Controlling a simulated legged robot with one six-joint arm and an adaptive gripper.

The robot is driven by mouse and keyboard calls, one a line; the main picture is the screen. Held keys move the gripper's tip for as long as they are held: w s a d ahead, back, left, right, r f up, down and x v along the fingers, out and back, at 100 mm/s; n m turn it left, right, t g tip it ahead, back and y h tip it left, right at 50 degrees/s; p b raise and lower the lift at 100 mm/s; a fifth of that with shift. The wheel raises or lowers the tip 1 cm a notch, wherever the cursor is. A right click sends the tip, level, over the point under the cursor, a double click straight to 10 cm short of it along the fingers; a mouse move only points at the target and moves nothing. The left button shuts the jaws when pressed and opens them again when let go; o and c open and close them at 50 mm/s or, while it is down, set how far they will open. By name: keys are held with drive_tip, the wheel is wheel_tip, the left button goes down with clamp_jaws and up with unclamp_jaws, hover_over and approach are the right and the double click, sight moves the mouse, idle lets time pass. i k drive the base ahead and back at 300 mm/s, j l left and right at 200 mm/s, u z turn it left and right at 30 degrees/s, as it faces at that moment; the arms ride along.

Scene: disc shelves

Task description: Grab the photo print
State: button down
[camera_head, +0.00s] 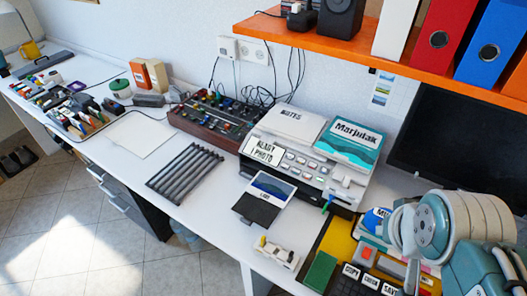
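The photo print (272,187) is a small white-bordered sheet with a dark blue picture. It sticks out at the front of a grey and white printer (310,150), above a black output tray (256,209). Its back edge is close to the printer's front; I cannot tell whether part of it is inside. My arm shows at the lower right as teal and cream joints. My gripper's fingers do not show, and nothing is seen touching the print.
Black rods (185,172) lie to the left. A wooden control box with knobs (214,118) stands left of the printer. A monitor (462,150) is behind my arm. An orange shelf (400,60) overhangs.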

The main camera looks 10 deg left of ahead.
sight(265, 186)
drive_tip(key=k+j+z, duration=0.2)
drive_tip(key=j, duration=0.3)
drive_tip(key=k+j+z, duration=0.1)
drive_tip(key=j, duration=0.25)
drive_tip(key=k+j, duration=0.25)
drive_tip(key=j, duration=0.15)
drive_tip(key=i+j+z, duration=0.2)
drive_tip(key=i+j, duration=0.2)
drive_tip(key=j, duration=0.2)
drive_tip(key=i+j+z, duration=0.25)
drive_tip(key=j, duration=0.4)
drive_tip(key=i, duration=0.1)
